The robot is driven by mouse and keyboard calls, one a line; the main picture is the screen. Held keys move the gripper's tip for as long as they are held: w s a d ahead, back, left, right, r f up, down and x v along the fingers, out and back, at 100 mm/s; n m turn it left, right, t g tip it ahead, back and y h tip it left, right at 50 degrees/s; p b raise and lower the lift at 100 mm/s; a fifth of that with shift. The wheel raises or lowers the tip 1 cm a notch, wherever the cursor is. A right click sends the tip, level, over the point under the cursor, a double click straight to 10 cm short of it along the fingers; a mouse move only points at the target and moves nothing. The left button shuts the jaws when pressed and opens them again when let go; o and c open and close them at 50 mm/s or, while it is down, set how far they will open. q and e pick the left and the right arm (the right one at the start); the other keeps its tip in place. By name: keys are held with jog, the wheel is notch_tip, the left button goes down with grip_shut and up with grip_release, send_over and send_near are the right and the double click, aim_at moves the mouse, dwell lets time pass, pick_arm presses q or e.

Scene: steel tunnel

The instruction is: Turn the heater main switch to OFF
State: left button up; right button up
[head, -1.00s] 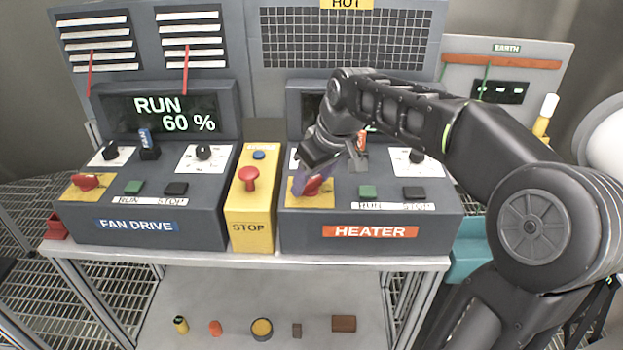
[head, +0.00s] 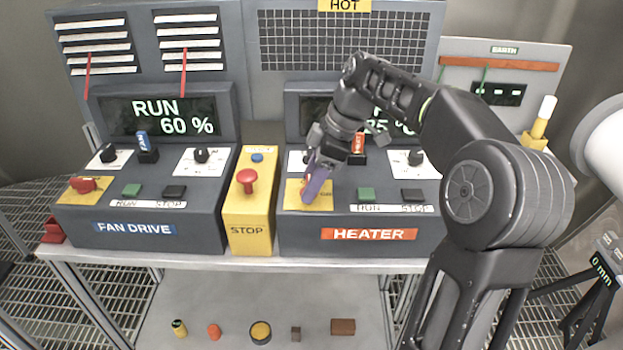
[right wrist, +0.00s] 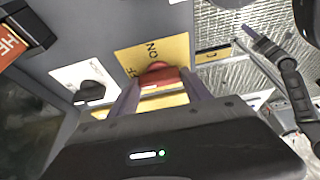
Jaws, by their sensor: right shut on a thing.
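The heater main switch is a red handle on a yellow plate (head: 322,204) at the left of the HEATER box; in the head view the fingers hide most of it. The right wrist view shows the red handle (right wrist: 160,75) between my two purple fingers, with "ON" on the plate (right wrist: 170,50) beyond it. My right gripper (head: 313,192) is shut on this handle. The exact handle angle is hard to read. A purple-tipped dark arm in the right wrist view looks like my left gripper (right wrist: 262,43); its jaws are unclear.
A yellow STOP box with a red mushroom button (head: 247,178) stands left of the HEATER box (head: 300,230). The fan drive box (head: 140,215) has its own red switch (head: 83,185). A red-topped key or tag (head: 358,143) and a black knob (head: 416,157) are close to my right wrist.

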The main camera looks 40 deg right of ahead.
aim_at(323, 194)
dwell(0.4)
jog(key=o, duration=1.4)
jog(key=shift+c, duration=0.2)
jog(key=shift+v, duration=1.2)
jog(key=p+v, duration=0.5)
jog(key=shift+r, duration=0.25)
